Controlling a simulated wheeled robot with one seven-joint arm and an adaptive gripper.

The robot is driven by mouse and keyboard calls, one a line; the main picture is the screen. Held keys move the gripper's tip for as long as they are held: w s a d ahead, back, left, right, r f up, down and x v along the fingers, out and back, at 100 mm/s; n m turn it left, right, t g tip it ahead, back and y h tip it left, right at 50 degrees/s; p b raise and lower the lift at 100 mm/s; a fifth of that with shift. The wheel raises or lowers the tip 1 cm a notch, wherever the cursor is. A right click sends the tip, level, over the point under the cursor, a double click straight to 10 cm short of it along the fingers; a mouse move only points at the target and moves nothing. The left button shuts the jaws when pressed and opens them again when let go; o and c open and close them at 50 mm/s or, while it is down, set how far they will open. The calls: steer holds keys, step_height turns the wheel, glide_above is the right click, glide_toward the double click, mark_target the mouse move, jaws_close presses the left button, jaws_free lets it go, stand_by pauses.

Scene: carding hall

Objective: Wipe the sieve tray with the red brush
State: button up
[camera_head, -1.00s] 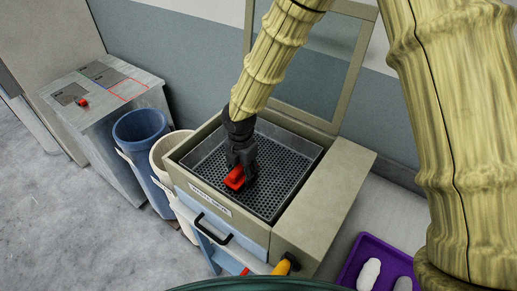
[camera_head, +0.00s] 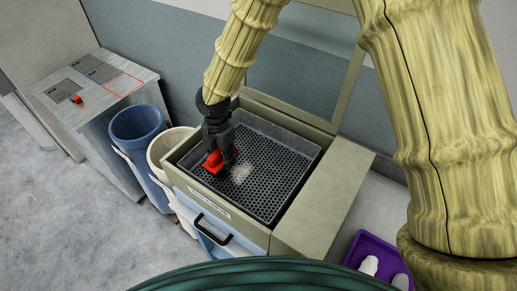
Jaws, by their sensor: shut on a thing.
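The sieve tray (camera_head: 285,167) is a dark perforated tray set in a beige cabinet with its lid raised. A pale dusty patch (camera_head: 240,172) shows on its mesh. My gripper (camera_head: 218,154) is shut on the red brush (camera_head: 213,162) at the tray's left side, left of the pale patch. The brush is low over the mesh; I cannot tell whether its bristles touch. The gripper fingers hide part of the brush.
A blue bin (camera_head: 137,123) and a cream bin (camera_head: 168,146) stand left of the cabinet. A grey table (camera_head: 107,102) with a small red object (camera_head: 76,99) is further left. A purple tray (camera_head: 357,248) with pale items is at lower right. The lid (camera_head: 345,95) stands up behind.

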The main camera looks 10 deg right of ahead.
step_height(320, 180, up, 2)
steer(key=shift+s+r+p, duration=0.1)
steer(key=shift+s+p, duration=0.05)
steer(key=shift+p, duration=0.15)
steer(key=shift+w+a+r+p, duration=0.1)
steer(key=shift+w+r+p, duration=0.15)
steer(key=shift+r, duration=0.25)
steer(key=shift+s+r, duration=0.2)
steer(key=shift+r, duration=0.85)
steer(key=shift+r, duration=0.1)
